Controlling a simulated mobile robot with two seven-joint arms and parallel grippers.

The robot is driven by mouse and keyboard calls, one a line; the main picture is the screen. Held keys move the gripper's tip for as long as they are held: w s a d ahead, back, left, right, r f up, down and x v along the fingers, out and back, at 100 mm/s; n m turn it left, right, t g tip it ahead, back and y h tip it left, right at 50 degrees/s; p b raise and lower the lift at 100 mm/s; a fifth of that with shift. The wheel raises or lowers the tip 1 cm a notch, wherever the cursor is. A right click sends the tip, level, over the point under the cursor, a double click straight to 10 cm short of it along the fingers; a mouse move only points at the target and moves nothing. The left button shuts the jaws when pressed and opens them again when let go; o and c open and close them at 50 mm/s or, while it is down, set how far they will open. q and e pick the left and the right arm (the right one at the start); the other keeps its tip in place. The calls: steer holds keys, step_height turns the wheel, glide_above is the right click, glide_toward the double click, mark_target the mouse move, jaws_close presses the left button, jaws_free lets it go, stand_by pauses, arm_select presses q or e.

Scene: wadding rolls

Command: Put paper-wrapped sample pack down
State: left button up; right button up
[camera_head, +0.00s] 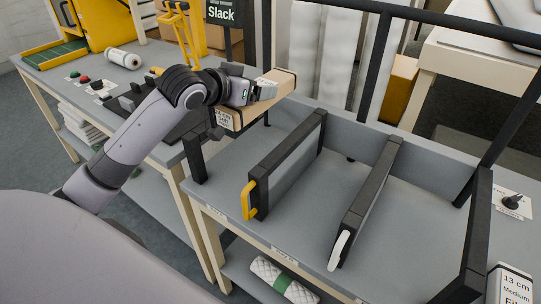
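My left arm reaches in from the left. Its gripper (262,91) is closed around a tan, box-shaped paper-wrapped sample pack (284,79) with a white printed label on its near end. The pack is at the left end of the grey bench (291,225), by a black upright post. The gripper and wrist cover part of the pack, and I cannot tell whether its underside touches anything. My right gripper is not in view.
Two dark upright frames stand on the grey bench, one with a yellow handle (248,200), one with a white handle (339,250). Bare surface lies between them. A labelled box (511,285) is at lower right. A wrapped roll (283,279) lies below.

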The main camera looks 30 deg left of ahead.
arm_select(q)
step_height(320, 180, down, 16)
steer(key=shift+b, duration=1.05)
steer(key=shift+f+b, duration=0.3)
steer(key=shift+f, duration=1.65)
steer(key=shift+f, duration=0.15)
steer(key=o, duration=1)
